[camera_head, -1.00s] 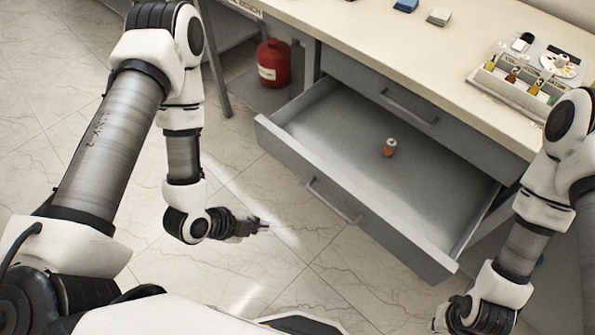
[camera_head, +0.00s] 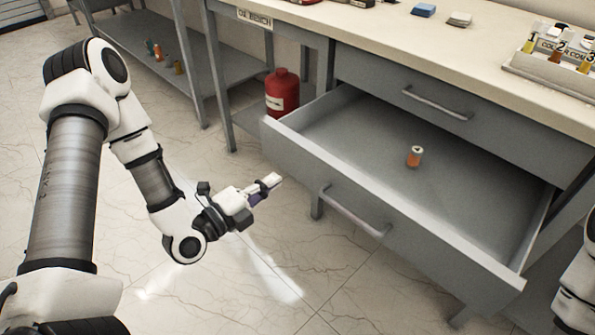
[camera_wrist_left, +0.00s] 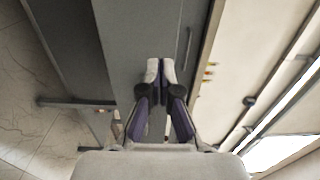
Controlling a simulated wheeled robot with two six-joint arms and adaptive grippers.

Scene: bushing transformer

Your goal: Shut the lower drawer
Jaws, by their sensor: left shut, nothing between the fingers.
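The lower drawer (camera_head: 380,205) of the bench is pulled out, with its handle (camera_head: 352,212) on the front panel. A small orange bottle (camera_head: 414,156) with a pale top stands upright inside it. The upper drawer (camera_head: 437,104) is shut. My left gripper (camera_head: 272,184) is shut and empty, left of the lower drawer's front panel and apart from the handle. In the left wrist view, the shut left fingers (camera_wrist_left: 160,70) point at grey bench surfaces. My right gripper is not in view; only part of the right arm shows at the right edge.
A red canister (camera_head: 282,94) stands beside the drawer's left side. The bench top (camera_head: 370,32) carries a sample rack (camera_head: 553,68) and small blocks. A shelf unit (camera_head: 165,62) with small bottles stands at the back left. The floor before the drawer is open.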

